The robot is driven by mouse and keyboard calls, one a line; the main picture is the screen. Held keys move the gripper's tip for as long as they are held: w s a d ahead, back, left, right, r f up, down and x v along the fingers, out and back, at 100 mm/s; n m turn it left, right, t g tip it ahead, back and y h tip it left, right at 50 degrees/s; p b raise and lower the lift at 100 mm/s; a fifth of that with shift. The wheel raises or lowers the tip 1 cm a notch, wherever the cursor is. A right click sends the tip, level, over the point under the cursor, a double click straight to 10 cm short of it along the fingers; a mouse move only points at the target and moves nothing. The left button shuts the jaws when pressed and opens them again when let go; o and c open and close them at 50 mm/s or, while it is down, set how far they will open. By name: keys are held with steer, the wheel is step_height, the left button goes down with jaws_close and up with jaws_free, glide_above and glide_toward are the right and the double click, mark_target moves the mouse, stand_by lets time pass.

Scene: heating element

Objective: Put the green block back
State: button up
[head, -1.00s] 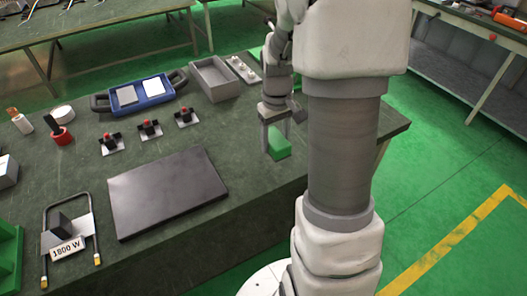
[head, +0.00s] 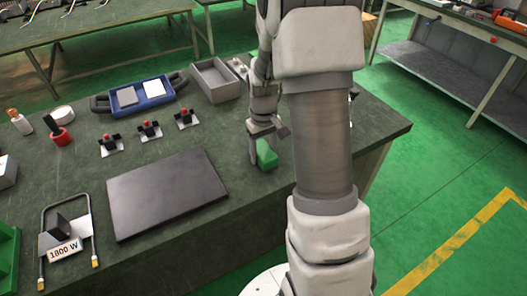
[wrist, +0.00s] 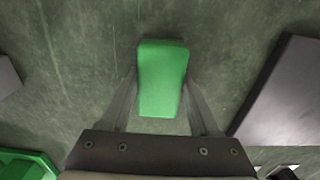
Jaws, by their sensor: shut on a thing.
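The green block (head: 266,156) is between the fingers of my gripper (head: 262,150), over the table to the right of the dark flat plate (head: 168,193). The wrist view shows the block (wrist: 162,78) upright in that picture, with a finger of my gripper (wrist: 160,108) on each side. The gripper is shut on the block. I cannot tell whether the block's underside touches the table. My arm hides part of the table behind and right of the gripper.
A grey open box (head: 215,79) and a blue tray (head: 141,96) stand at the back. Several small red-topped switches (head: 150,130) sit before them. A heating element labelled 1800 W (head: 66,240) lies at left, near a green holder (head: 8,250). The table's right edge is close.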

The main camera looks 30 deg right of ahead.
steer(key=o, duration=1.3)
steer(key=shift+f, duration=0.1)
